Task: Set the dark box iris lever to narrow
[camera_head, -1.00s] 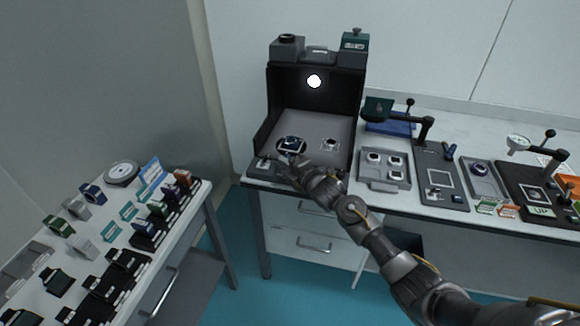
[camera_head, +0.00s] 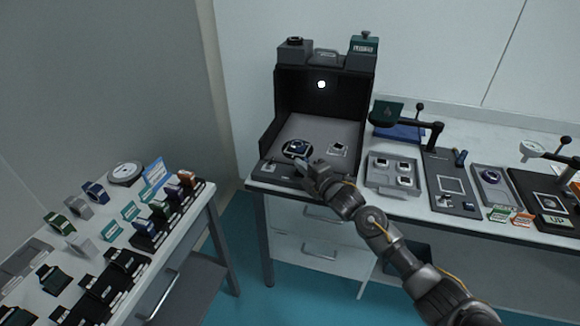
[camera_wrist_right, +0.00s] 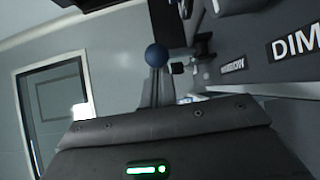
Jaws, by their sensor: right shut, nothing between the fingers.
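The dark box (camera_head: 322,113) stands open at the front on the bench, with a small white light spot (camera_head: 321,84) on its black back wall. My right gripper (camera_head: 303,168) is at its front edge, left of centre, and hides the lever area in the head view. In the right wrist view, a blue ball knob (camera_wrist_right: 157,55) shows just beyond my right gripper's thin fingers (camera_wrist_right: 160,90). The fingers are shut and empty; I cannot tell whether they touch the knob. A small label (camera_wrist_right: 232,67), partly legible as "NARROW", lies right of it, near a larger "DIM" label (camera_wrist_right: 295,42).
A blue-framed part (camera_head: 297,149) and a small square part (camera_head: 338,150) lie on the box floor. A grey tray (camera_head: 393,174) and fixtures stand to the right. A side table (camera_head: 185,232) with several small blocks is at the left.

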